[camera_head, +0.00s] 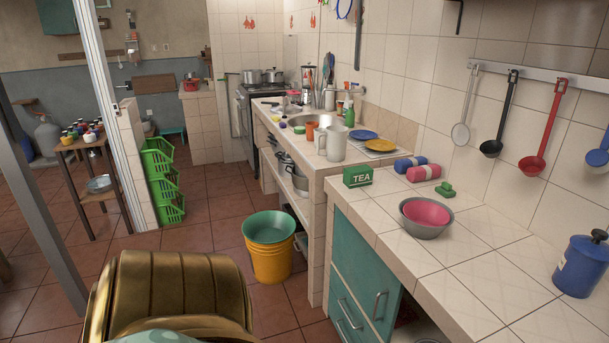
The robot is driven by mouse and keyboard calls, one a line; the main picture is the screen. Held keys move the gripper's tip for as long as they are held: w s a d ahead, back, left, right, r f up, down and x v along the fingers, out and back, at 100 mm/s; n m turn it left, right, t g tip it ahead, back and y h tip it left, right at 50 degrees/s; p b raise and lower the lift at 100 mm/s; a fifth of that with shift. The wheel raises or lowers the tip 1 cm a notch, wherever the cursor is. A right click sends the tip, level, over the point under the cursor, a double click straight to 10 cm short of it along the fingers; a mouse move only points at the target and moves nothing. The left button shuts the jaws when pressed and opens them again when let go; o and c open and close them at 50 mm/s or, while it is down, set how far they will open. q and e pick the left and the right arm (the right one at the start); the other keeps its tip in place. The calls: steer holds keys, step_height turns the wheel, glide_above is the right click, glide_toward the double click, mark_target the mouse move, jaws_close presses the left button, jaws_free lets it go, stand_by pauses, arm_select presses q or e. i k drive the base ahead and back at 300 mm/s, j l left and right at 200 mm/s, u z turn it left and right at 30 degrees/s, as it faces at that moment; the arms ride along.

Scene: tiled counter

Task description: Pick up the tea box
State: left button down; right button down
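The tea box (358,177) is a small green box with "TEA" in white on its front. It rests upright on the tiled counter (400,255), near its left edge and close to the step up to the raised counter section. Nothing covers it from this view. Neither of my grippers shows in the head view, so I see nothing holding the box. A gold, ribbed rounded form fills the bottom left of the picture.
A grey bowl, red inside (426,218), a green item (445,190) and blue and pink rolls (423,172) lie right of the box. A blue canister (581,265) stands far right. A yellow bucket (270,263) stands on the floor. Ladles hang on the wall.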

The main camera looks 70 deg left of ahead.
mark_target(356, 176)
steer(key=u, duration=1.75)
steer(key=z, duration=0.25)
steer(key=i+j+z, duration=0.15)
steer(key=z, duration=0.2)
steer(key=i+j+z, duration=0.15)
steer(key=z, duration=0.25)
steer(key=i+j+z, duration=0.1)
steer(key=j+z, duration=0.25)
steer(key=l, duration=0.1)
